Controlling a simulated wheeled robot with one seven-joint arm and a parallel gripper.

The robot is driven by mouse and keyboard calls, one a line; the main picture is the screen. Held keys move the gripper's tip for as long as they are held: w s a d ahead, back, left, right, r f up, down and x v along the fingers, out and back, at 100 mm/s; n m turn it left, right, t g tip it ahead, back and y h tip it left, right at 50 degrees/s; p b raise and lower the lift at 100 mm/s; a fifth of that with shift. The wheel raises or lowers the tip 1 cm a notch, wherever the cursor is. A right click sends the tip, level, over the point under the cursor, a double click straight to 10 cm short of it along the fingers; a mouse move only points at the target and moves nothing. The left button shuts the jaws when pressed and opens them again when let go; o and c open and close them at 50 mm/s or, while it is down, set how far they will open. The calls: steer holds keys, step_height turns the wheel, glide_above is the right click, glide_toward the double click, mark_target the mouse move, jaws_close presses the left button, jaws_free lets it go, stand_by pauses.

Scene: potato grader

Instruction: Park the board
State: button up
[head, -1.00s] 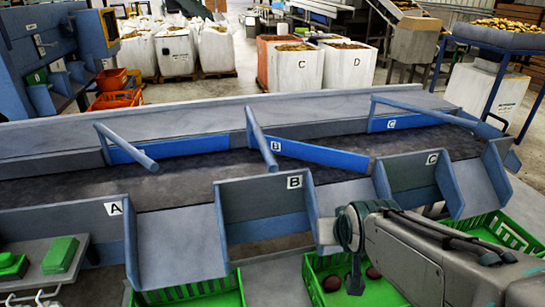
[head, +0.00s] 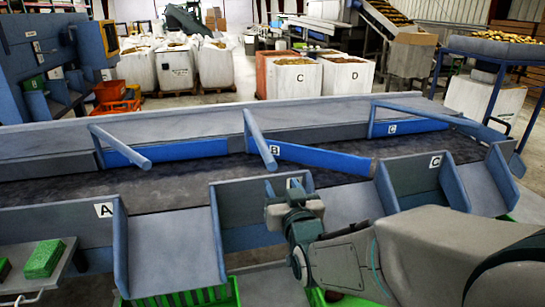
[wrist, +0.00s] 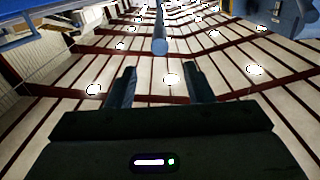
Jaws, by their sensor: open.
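The blue board B (head: 325,156) lies slanted on the dark conveyor bed, its right end jutting towards the near side. Its blue bar handle (head: 260,140) rises from the back wall and its free end hangs towards me. Board A (head: 170,151) and board C (head: 405,128) lie along the back wall, each with a blue bar. My gripper (head: 281,186) is open and empty, in front of the B plate and below the bar's near end. The wrist view shows my open fingers (wrist: 158,72) with a blue bar end (wrist: 160,45) beyond them, between the tips.
Grey chutes with side walls line the near edge; plates A (head: 104,210) and C (head: 435,162) flank the B plate, partly hidden by my gripper. A green crate (head: 190,296) stands below. A side tray (head: 35,275) holds a green block. Big bags stand far behind.

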mark_target(271, 161)
steer(key=p+x, duration=0.2)
steer(key=x, duration=1)
steer(key=shift+w+a, duration=0.1)
steer(key=shift+w, duration=0.25)
jaws_close()
